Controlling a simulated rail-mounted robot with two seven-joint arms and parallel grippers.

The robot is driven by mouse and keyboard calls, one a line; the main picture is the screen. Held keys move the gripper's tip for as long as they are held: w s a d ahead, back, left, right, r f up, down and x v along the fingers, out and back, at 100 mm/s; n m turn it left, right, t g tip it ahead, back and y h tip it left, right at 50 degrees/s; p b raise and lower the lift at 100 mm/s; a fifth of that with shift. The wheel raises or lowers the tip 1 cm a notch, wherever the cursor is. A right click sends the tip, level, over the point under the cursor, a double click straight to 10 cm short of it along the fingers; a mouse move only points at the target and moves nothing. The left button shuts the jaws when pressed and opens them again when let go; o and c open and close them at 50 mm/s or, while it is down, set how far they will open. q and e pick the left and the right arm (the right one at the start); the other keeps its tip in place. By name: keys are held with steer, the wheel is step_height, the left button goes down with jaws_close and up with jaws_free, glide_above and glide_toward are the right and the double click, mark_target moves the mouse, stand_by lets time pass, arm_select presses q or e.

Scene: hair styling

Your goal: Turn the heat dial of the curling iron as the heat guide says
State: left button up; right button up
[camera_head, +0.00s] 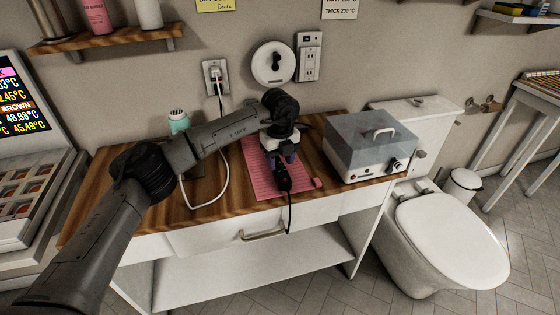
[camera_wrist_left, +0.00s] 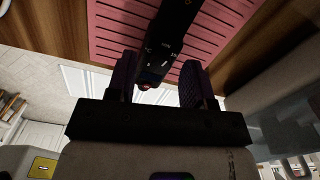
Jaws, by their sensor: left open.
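The curling iron (camera_head: 284,181) is black and lies on the slotted pink mat (camera_head: 262,188), with its cord hanging over the table's front edge. In the left wrist view its dark handle (camera_wrist_left: 168,42) shows small pale markings and a reddish spot near its lower end. I cannot clearly make out the dial or its setting. My left gripper (camera_head: 281,159) is over the mat. In the left wrist view its open fingers (camera_wrist_left: 158,64) stand either side of the handle's end. The heat guide, a white card (camera_head: 340,9), is on the wall, cut off at the top; "THICK 200 °C" is readable.
A clear-lidded box appliance (camera_head: 370,143) stands on the wooden tabletop (camera_head: 221,201) to the right. A teal-and-white bottle (camera_head: 179,122) stands behind my left arm. A white cord (camera_head: 224,183) loops across the table. A toilet (camera_head: 450,239) is at the right.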

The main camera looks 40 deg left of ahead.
arm_select(q)
steer(key=shift+f, duration=0.3)
